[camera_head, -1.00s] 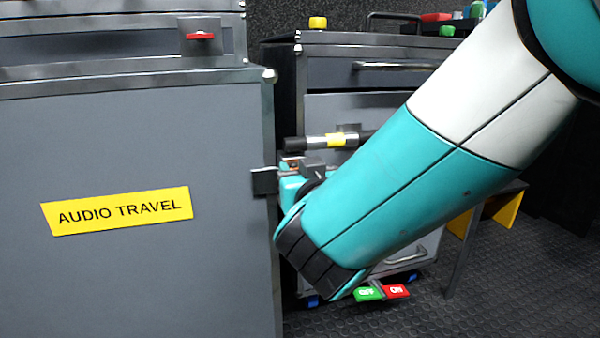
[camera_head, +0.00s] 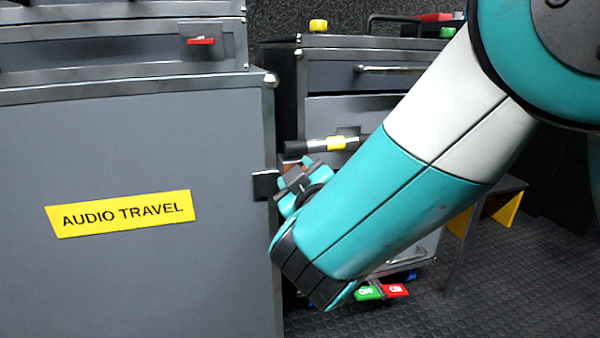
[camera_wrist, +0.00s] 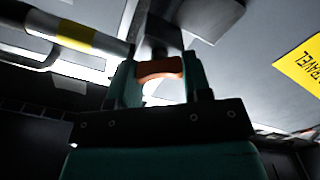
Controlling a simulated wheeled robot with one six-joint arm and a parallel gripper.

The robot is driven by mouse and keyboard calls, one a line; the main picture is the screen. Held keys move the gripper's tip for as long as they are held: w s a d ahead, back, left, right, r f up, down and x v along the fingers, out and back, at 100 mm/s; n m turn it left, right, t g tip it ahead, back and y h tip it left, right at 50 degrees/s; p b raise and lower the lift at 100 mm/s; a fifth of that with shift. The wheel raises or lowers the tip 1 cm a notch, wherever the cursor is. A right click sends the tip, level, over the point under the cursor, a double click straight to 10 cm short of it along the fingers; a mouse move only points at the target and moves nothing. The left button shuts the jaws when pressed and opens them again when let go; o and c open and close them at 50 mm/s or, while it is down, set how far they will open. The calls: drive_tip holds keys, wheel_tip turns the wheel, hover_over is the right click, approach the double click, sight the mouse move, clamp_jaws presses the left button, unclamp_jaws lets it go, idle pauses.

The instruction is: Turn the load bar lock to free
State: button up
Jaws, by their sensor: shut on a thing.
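The load bar (camera_head: 305,146), dark with a yellow band and a bright section, runs level behind the corner of the near grey case. It also crosses the upper left of the wrist view (camera_wrist: 75,36). An orange handle, apparently the load bar lock (camera_wrist: 160,67), sits between the two teal fingers of my gripper (camera_wrist: 161,80) in the wrist view. My gripper is shut on it. In the head view my gripper (camera_head: 298,183) is tilted, just below the bar and beside the case edge. My forearm hides part of this area, and I cannot read the lock's position.
The grey case (camera_head: 150,270) with the yellow AUDIO TRAVEL label (camera_head: 122,213) fills the left, close to my gripper. A grey drawer unit (camera_head: 335,75) stands behind. A green and red pedal pair (camera_head: 382,291) is low by my arm.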

drive_tip(key=n+p, duration=0.2)
drive_tip(key=n, duration=0.2)
drive_tip(key=shift+a+n, duration=0.1)
drive_tip(key=shift+n, duration=0.2)
drive_tip(key=shift+f+n+p, duration=0.1)
drive_tip(key=shift+n+p, duration=0.9)
drive_tip(key=shift+n, duration=1.3)
drive_tip(key=o, duration=0.9)
drive_tip(key=b+v, duration=1.5)
drive_tip(key=v, duration=0.2)
drive_tip(key=shift+s, duration=0.25)
